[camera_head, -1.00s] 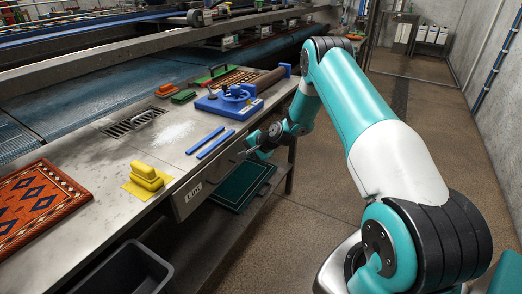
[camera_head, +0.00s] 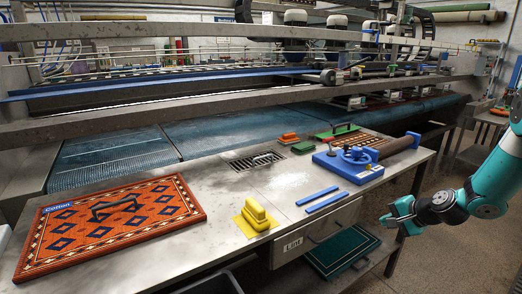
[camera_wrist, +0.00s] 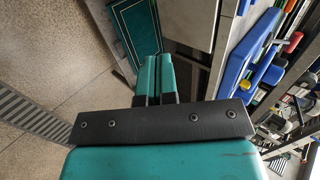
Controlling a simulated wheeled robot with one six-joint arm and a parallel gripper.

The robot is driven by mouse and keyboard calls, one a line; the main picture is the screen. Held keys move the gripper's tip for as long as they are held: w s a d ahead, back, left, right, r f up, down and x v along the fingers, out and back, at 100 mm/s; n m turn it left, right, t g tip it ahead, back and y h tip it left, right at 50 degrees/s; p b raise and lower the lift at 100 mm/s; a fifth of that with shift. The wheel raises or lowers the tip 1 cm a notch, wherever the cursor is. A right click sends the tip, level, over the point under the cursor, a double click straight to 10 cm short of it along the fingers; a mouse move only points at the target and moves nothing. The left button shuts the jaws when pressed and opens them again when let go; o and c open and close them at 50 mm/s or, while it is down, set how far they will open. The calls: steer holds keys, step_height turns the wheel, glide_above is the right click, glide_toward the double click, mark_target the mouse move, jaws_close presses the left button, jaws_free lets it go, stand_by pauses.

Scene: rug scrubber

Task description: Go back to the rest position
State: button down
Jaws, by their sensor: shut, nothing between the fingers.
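My gripper (camera_head: 397,224) is to the right of the metal bench, in front of its right end and clear of it. Its teal fingers also show in the wrist view (camera_wrist: 155,72), close together with nothing between them. My arm comes in from the right edge of the head view. The drawer marked "Lint" (camera_head: 316,234) under the bench top appears shut.
The bench top holds a red patterned rug (camera_head: 70,245), a yellow tool (camera_head: 256,214), two blue strips (camera_head: 322,198) and a blue device (camera_head: 347,164). A dark green rug (camera_head: 342,252) lies on the lower shelf. Floor is open beside the bench.

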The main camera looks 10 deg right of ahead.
steer(key=s+a+r+n+g+y, duration=0.1)
steer(key=s+a+r+n+g, duration=0.15)
steer(key=a+r+n, duration=0.4)
steer(key=s+a+r+n+g+p, duration=0.1)
steer(key=s+a+r, duration=0.25)
steer(key=a, duration=0.55)
steer(key=s+a+r+n+g+y, duration=0.1)
steer(key=s+a+r+n, duration=0.2)
steer(key=a+r, duration=0.35)
steer(key=s+a+r+n+g, duration=0.1)
steer(key=s+a+r+n, duration=0.1)
steer(key=s, duration=0.5)
steer(key=s+a+r+n+g+h, duration=0.1)
steer(key=s+a+r+n, duration=0.1)
steer(key=s+a+n, duration=0.2)
steer(key=s+a+r+n+g, duration=0.2)
steer(key=s+a+n, duration=0.1)
steer(key=s, duration=0.8)
steer(key=shift+r+h+p, duration=0.3)
steer(key=shift+h+p, duration=0.1)
steer(key=shift+p, duration=0.05)
steer(key=shift+n, duration=0.25)
